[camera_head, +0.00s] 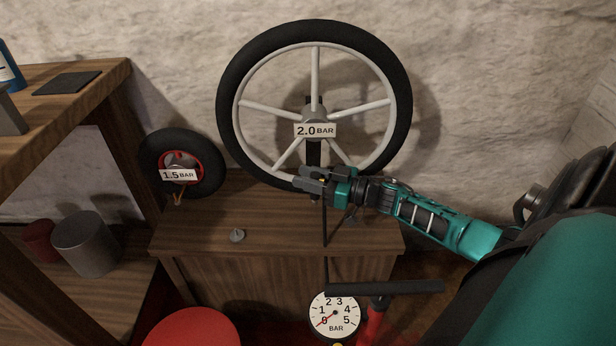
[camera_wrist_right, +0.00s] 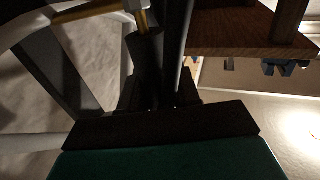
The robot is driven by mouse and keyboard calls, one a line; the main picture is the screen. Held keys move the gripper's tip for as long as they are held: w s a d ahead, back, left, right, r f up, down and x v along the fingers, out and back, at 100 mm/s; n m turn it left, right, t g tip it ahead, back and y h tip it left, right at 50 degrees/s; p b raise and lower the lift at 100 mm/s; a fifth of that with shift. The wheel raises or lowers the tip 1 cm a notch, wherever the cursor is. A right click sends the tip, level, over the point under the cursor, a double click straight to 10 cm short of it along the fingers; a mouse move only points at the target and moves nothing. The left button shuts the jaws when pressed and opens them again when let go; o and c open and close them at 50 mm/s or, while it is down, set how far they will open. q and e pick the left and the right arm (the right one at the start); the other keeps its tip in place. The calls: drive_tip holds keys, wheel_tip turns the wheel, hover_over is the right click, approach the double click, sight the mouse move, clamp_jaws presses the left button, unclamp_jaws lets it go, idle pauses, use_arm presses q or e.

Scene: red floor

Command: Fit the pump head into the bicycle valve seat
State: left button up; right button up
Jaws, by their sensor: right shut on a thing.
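The big wheel (camera_head: 404,105) stands upright on the wooden bench against the wall, labelled 2.0 BAR. My right gripper (camera_head: 322,182) is at the bottom of its rim, shut on the dark pump head. The black hose (camera_head: 325,225) hangs straight down from the gripper. In the right wrist view the pump head (camera_wrist_right: 148,65) is a dark cylinder between the fingers. A brass valve stem (camera_wrist_right: 143,20) lines up with its top end; I cannot tell whether it is seated. The left gripper is not in view.
A small red-hubbed wheel (camera_head: 212,150) labelled 1.5 BAR stands at left. A small grey cap (camera_head: 237,235) lies on the bench (camera_head: 190,236). The pump gauge (camera_head: 335,315) and black handle (camera_head: 400,287) are in front. A red round surface (camera_head: 190,328) and grey can (camera_head: 85,243) are lower left.

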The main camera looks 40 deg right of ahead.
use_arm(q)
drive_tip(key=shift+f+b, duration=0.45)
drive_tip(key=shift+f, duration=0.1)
use_arm(e)
drive_tip(key=shift+f, duration=0.65)
drive_tip(key=o, duration=1.1)
drive_tip(key=shift+p+v, duration=0.45)
drive_tip(key=shift+v, duration=0.65)
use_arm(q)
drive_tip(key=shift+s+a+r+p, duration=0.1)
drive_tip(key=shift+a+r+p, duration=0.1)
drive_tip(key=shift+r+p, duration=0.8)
use_arm(e)
drive_tip(key=shift+v, duration=5.35)
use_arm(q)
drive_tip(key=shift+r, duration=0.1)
use_arm(e)
drive_tip(key=shift+r, duration=0.15)
